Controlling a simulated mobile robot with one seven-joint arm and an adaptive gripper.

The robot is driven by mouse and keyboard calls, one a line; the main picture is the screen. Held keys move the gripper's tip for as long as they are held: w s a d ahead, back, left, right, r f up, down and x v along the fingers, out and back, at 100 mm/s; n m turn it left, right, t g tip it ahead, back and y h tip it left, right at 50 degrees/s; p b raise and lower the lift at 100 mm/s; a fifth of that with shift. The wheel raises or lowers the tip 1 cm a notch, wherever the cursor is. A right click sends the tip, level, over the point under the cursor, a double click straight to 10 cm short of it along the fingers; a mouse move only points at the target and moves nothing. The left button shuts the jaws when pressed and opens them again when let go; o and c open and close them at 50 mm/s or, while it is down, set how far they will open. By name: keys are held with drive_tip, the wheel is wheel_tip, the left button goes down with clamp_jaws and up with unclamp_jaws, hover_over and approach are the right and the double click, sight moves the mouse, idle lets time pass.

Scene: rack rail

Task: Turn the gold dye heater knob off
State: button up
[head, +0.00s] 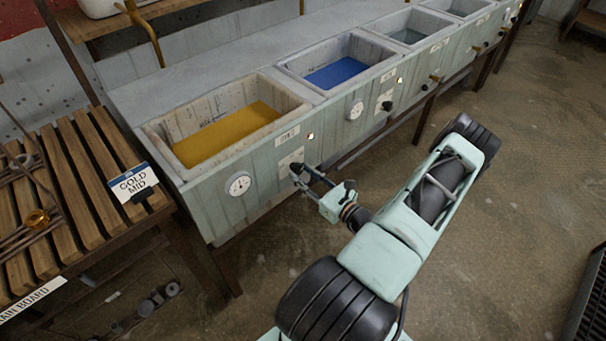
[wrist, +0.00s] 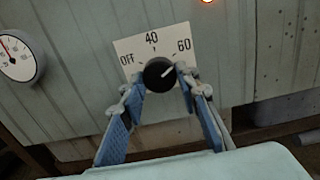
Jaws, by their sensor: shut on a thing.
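The gold dye heater knob (wrist: 157,73) is black and round, on a white dial plate (wrist: 128,48) marked OFF, 40 and 60. Its pale pointer mark leans up and right, near the 60 side. In the wrist view, my gripper (wrist: 161,80) has one finger on each side of the knob and is shut on it. In the head view, my gripper (head: 304,174) reaches the front panel below the gold dye vat (head: 158,139), and the fingers mostly hide the knob there.
A small lamp (head: 310,136) glows above the dial; it also shows at the top of the wrist view (wrist: 207,1). A round gauge (head: 239,184) sits left of the dial. A slatted wooden rack (head: 70,190) stands left.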

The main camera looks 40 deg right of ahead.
drive_tip(key=shift+n, duration=0.3)
drive_tip(key=n, duration=0.5)
drive_tip(key=shift+n, duration=0.4)
drive_tip(key=n+b, duration=0.1)
drive_tip(key=n, duration=0.4)
drive_tip(key=n+b, duration=0.1)
drive_tip(key=n, duration=0.5)
drive_tip(key=shift+d+n, duration=0.1)
drive_tip(key=shift+n, duration=0.3)
drive_tip(key=n+b, duration=0.2)
drive_tip(key=n, duration=0.3)
drive_tip(key=shift+r+n, duration=0.15)
drive_tip(key=shift+n, duration=0.15)
drive_tip(key=o, duration=1.2)
drive_tip(key=shift+c, duration=0.2)
